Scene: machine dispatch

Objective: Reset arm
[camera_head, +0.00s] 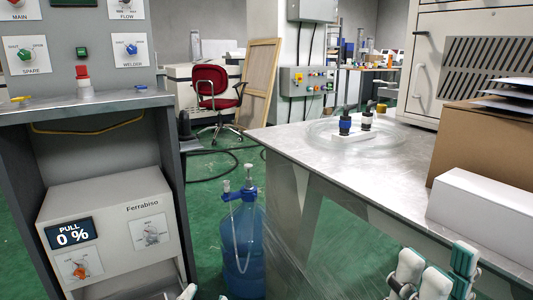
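My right gripper (437,268) is at the bottom right, in front of the metal table. Its white and teal fingers point up and stand apart, with no object seen between them. Its lower part is cut off by the picture edge. At the bottom edge, left of centre, a small pale tip beside the Ferrabiso machine appears to be my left gripper (187,292). Almost all of it is out of the picture, so its opening and any contents are hidden.
The Ferrabiso machine (112,215), reading "PULL 0 %", sits under a grey control bench (95,103). A blue water bottle (243,245) stands on the green floor. The metal table (300,140) carries a white box (480,210), a cardboard box (475,140) and small black-topped fittings (345,124).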

